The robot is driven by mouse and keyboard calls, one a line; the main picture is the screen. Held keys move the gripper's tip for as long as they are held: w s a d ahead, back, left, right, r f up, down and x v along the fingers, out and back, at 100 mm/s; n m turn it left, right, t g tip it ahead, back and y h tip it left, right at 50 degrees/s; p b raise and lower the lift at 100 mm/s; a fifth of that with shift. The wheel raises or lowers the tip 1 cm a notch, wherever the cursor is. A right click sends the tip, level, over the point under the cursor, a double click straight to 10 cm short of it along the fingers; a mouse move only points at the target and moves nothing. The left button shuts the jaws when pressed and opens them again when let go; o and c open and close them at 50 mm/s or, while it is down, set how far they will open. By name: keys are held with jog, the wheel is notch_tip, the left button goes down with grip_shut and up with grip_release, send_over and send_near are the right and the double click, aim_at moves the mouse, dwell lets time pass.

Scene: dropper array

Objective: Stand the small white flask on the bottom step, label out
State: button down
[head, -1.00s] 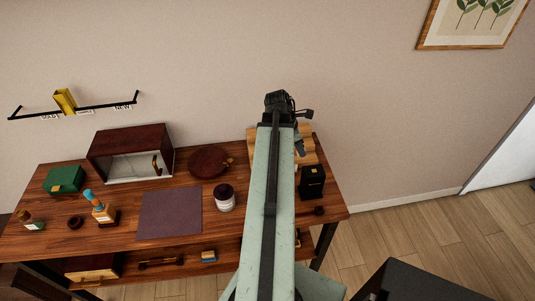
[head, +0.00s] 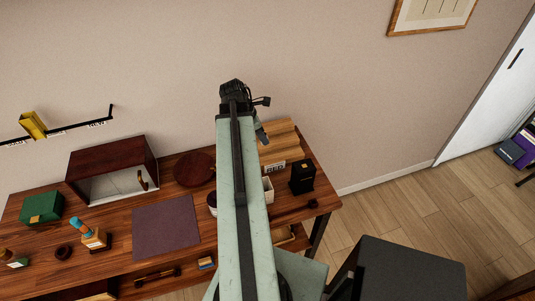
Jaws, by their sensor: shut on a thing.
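The wooden steps (head: 284,143) stand at the right back of the table, with a small white label (head: 274,167) on their front. My long pale green arm crosses in front of them and hides their left part. A short grey-green piece of my arm shows over the steps. My gripper's fingertips are hidden behind the arm, so I cannot see what they hold. I cannot make out the small white flask. A whitish open container (head: 268,189) shows just right of my arm, in front of the steps.
A dark-lidded jar (head: 212,203) is partly behind my arm. A purple mat (head: 166,228), a dark round plate (head: 194,169), an open-fronted box (head: 112,166) and a green box (head: 41,207) lie further left.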

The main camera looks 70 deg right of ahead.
aim_at(266, 158)
notch_tip(266, 158, down, 10)
jog(key=b, duration=0.8)
jog(key=shift+r+b, duration=0.15)
jog(key=shift+b, duration=0.15)
jog(key=shift+r, duration=0.2)
jog(key=shift+f, duration=0.2)
jog(key=c, duration=1.6)
grip_release()
jog(key=shift+o, duration=0.3)
jog(key=shift+r, duration=0.1)
jog(key=p+v, duration=1.1)
jog(key=v, duration=0.1)
